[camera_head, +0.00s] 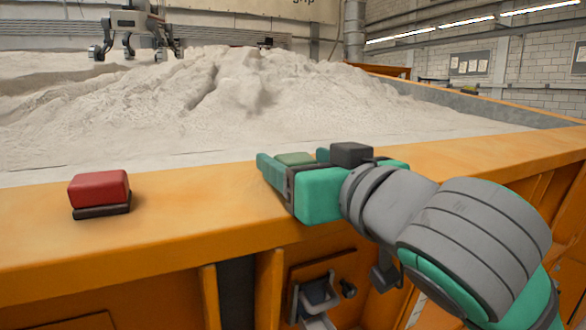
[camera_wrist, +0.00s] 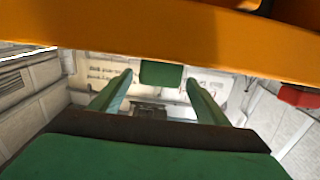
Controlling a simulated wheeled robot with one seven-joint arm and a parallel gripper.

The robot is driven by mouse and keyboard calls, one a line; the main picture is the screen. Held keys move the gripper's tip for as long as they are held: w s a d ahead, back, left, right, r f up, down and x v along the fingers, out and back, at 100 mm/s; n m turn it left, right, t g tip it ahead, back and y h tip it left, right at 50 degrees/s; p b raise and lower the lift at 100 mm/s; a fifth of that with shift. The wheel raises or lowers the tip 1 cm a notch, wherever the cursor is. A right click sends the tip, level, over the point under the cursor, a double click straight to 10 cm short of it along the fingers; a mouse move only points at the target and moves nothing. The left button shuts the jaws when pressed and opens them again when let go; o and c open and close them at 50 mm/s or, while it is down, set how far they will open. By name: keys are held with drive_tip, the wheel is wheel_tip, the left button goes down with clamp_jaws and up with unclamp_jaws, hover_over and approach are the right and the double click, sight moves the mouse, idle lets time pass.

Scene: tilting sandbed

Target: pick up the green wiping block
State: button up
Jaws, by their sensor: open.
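The green wiping block (camera_head: 294,158) lies on the orange ledge (camera_head: 160,238), partly hidden by my gripper in the head view. In the wrist view the block (camera_wrist: 161,74) shows between the two fingertips, at the edge of the ledge. My gripper (camera_head: 292,160) is over the ledge with its green fingers open, one on each side of the block. In the wrist view my gripper (camera_wrist: 158,78) shows a small gap between the block and each finger. The block's underside is hidden.
A red block with a dark base (camera_head: 99,193) sits on the ledge to the left; it also shows in the wrist view (camera_wrist: 301,97). Pale sand (camera_head: 230,100) rises behind the ledge. A legged rover (camera_head: 133,30) stands at the back left. The ledge between red block and gripper is clear.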

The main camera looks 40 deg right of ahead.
drive_tip(key=shift+x, duration=2.9)
drive_tip(key=shift+c, duration=0.6)
drive_tip(key=c, duration=1.1)
